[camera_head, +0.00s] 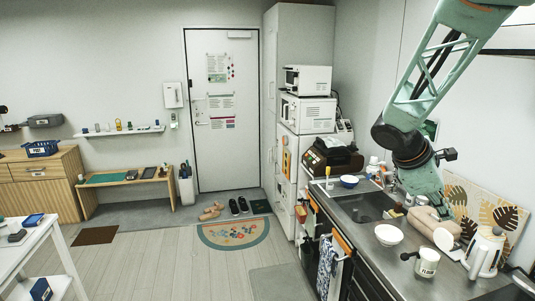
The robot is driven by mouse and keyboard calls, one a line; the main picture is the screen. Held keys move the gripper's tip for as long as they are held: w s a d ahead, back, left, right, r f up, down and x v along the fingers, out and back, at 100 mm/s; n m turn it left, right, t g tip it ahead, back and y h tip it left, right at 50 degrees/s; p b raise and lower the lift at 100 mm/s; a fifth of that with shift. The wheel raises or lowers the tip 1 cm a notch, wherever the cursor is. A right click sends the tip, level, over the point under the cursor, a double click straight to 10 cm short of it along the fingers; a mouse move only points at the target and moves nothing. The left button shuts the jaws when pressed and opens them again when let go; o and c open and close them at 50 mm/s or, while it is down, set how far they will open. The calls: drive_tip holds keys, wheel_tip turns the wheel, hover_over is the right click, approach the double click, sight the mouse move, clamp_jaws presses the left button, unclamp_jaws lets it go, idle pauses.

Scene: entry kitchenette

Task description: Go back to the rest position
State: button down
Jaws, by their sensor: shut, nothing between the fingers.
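My arm comes in from the top right and bends down at a dark wrist over the kitchen counter (375,240). My gripper (441,211) points down at the counter's right side, close to the beige roll-shaped item (423,222). It is shut and holds nothing that I can see. Its fingertips are small and partly hidden, and I cannot tell whether they touch the beige item.
A white kettle (484,252), a labelled white mug (426,262) and a white bowl (388,235) stand near my gripper. A leaf-patterned board (485,208) leans on the wall. The sink (362,206) lies left.

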drive_tip(key=s+a+r+m+t+y+b, duration=0.1)
drive_tip(key=s+a+m+y+b, duration=0.2)
drive_tip(key=s+a, duration=1.1)
drive_tip(key=s+a+m+t+y+b, duration=0.1)
drive_tip(key=s+a+m+y+b, duration=0.2)
drive_tip(key=s+a+m, duration=0.6)
drive_tip(key=shift+s+a+r+t+y, duration=0.2)
drive_tip(key=shift+s+a+y, duration=0.3)
drive_tip(key=shift+s+a, duration=1.95)
drive_tip(key=shift+s+a+r+t+y, duration=0.2)
drive_tip(key=shift+s+a+y, duration=0.25)
drive_tip(key=shift+s, duration=3.9)
drive_tip(key=shift+d, duration=0.1)
